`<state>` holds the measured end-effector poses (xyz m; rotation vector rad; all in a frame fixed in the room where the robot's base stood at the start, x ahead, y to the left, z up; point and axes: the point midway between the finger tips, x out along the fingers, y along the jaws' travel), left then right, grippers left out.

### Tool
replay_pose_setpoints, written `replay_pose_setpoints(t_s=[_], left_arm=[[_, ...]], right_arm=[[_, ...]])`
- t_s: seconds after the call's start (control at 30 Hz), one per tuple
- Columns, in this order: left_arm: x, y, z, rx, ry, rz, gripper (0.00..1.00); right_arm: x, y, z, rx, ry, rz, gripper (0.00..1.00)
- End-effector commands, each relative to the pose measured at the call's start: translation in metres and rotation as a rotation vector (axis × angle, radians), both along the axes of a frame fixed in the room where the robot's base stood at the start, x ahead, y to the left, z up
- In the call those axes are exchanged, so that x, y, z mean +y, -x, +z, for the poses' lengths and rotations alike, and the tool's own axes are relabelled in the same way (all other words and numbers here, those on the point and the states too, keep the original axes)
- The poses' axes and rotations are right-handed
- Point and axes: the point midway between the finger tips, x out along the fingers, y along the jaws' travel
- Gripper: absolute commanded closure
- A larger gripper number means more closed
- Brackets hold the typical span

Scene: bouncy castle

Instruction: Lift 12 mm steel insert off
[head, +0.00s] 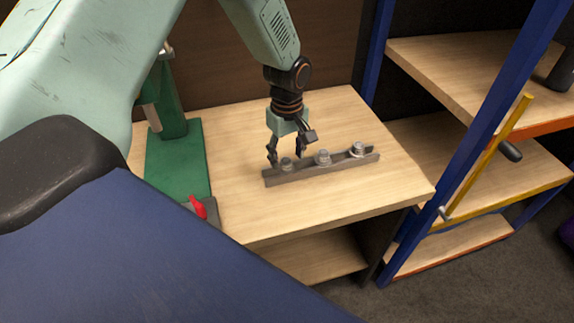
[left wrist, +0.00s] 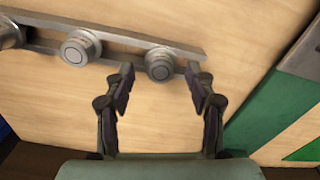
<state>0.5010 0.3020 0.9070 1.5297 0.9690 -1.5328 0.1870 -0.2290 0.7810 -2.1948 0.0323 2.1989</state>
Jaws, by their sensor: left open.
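Three round steel inserts sit in a row along a narrow grey rack (head: 325,170) on the wooden bench: one at the left end (head: 286,164), one in the middle (head: 322,157), one at the right (head: 357,149). No size marking is readable, so I cannot tell by label which is 12 mm. My left gripper (head: 286,156) is open and points down at the left-end insert. In the left wrist view, that insert (left wrist: 160,64) lies between the fingertips of the gripper (left wrist: 160,72), with a gap on both sides. It looks smaller than the middle one (left wrist: 80,47). My right gripper is not in view.
A green stand (head: 178,160) is on the bench left of the rack, with a red part (head: 198,207) near its front. A blue-framed shelf unit (head: 470,150) with wooden shelves stands to the right. The bench (head: 300,215) is bare in front of the rack.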

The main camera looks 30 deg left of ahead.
Motion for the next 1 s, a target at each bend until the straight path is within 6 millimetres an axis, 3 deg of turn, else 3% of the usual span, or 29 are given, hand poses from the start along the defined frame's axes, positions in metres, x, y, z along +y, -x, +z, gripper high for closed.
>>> replay_pose_setpoints(t_s=[0.13, 0.4, 1.0], left_arm=[[0.0006, -0.0014, -0.0136, -0.001, 0.000, 0.000, 0.44], [0.0014, -0.0035, -0.0151, -0.002, 0.001, 0.001, 0.45], [0.0019, -0.0034, -0.0152, -0.001, 0.000, 0.001, 0.96]], right_arm=[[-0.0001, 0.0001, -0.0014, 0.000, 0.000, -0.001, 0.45], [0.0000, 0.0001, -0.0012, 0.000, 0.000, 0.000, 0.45], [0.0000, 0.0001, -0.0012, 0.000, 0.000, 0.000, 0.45]])
